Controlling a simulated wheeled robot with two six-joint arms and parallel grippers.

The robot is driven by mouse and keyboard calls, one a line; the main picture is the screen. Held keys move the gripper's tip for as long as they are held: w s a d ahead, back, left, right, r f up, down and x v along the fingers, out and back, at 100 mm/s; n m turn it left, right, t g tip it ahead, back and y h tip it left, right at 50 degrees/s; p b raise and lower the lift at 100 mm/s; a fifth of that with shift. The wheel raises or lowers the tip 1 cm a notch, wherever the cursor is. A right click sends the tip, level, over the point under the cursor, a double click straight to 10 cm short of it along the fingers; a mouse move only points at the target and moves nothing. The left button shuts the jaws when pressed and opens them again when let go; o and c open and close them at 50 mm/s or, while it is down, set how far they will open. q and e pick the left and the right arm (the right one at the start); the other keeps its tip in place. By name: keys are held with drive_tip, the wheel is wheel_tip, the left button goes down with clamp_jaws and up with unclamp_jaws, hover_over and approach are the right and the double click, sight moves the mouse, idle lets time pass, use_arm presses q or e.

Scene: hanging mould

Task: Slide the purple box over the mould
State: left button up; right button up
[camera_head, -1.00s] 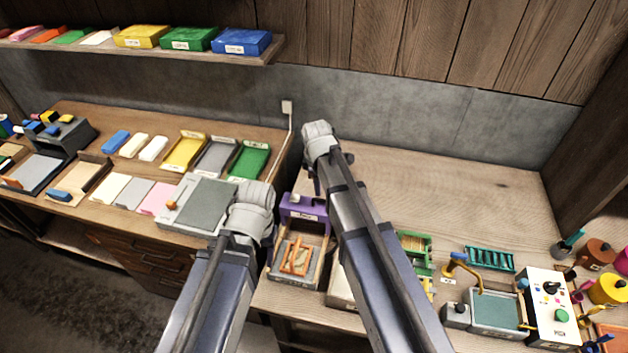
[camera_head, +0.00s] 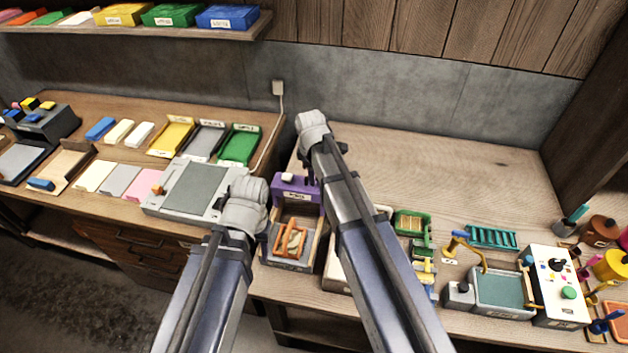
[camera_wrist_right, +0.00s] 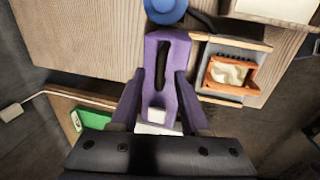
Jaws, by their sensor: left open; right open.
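The purple box (camera_head: 296,188) stands at the back end of a wooden holder (camera_head: 272,247) in the head view. In the right wrist view the purple box (camera_wrist_right: 155,52) shows a long slot. The mould (camera_head: 290,241), an orange frame with a cream inside, sits in the holder in front of the box; it also shows in the right wrist view (camera_wrist_right: 232,73). My right gripper (camera_wrist_right: 158,100) is open, its fingers on either side of the purple box; I cannot tell if they touch it. My left gripper (camera_head: 246,205) is left of the holder, its fingertips mostly hidden.
A grey panel (camera_head: 193,188) and several coloured trays lie on the left bench. A green rack (camera_head: 412,224), a teal-topped tray (camera_head: 502,290) and a white control box (camera_head: 555,285) stand to the right. The back of the right bench is clear.

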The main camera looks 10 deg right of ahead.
drive_tip(key=shift+f, duration=0.1)
drive_tip(key=shift+c, duration=0.4)
clamp_jaws()
idle(1.0)
